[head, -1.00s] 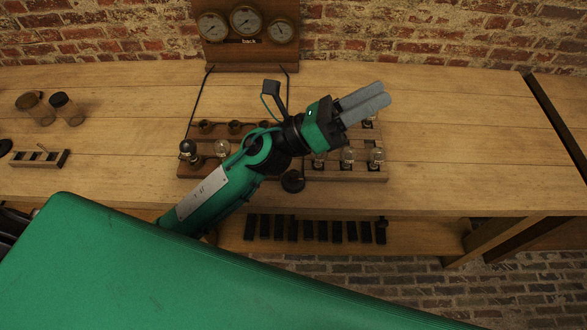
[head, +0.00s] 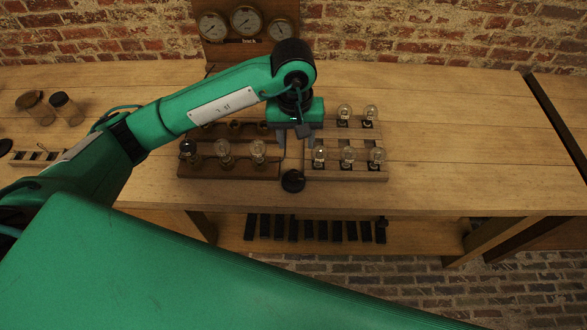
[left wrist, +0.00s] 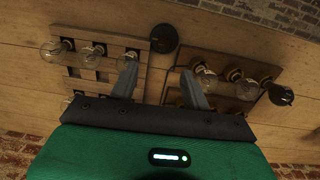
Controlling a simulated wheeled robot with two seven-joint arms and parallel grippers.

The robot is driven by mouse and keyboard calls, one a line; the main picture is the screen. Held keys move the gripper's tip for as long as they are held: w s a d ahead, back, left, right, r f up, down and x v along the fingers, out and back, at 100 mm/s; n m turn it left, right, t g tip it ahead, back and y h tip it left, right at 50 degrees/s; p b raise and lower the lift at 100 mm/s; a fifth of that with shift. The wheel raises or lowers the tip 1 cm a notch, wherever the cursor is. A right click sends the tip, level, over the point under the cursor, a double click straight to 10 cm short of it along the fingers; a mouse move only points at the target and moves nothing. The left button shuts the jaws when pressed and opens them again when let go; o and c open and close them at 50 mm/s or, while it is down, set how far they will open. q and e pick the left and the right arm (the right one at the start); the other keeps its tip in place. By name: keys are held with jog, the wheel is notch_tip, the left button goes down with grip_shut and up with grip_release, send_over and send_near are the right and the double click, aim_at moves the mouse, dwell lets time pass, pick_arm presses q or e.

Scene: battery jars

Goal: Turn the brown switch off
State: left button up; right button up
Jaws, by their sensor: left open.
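No switch that I can clearly tell as brown shows. A small wooden strip with several upright bits (head: 38,157), perhaps switches, lies at the left of the table; its colours are hard to tell. A round black knob-like piece (head: 293,181) sits at the table's front, between two bulb boards; it also shows in the left wrist view (left wrist: 164,39). My left gripper (head: 294,140) points down over the gap between the boards, behind the black piece. In the left wrist view its fingers (left wrist: 160,86) are apart with nothing between them.
A left board (head: 230,171) and a right board (head: 345,174) carry glass bulbs and sockets close to the gripper. A gauge panel (head: 248,52) stands at the back. The table's right part is clear.

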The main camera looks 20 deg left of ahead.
aim_at(293, 173)
pick_arm(q)
jog(key=f+p, duration=0.1)
jog(key=f, duration=0.3)
jog(key=f+p, duration=0.1)
jog(key=f, duration=0.4)
jog(key=f+p, duration=0.1)
jog(key=f, duration=0.3)
jog(key=shift+w+a+f, duration=0.1)
jog(key=shift+a+f, duration=0.2)
jog(key=shift+c, duration=0.5)
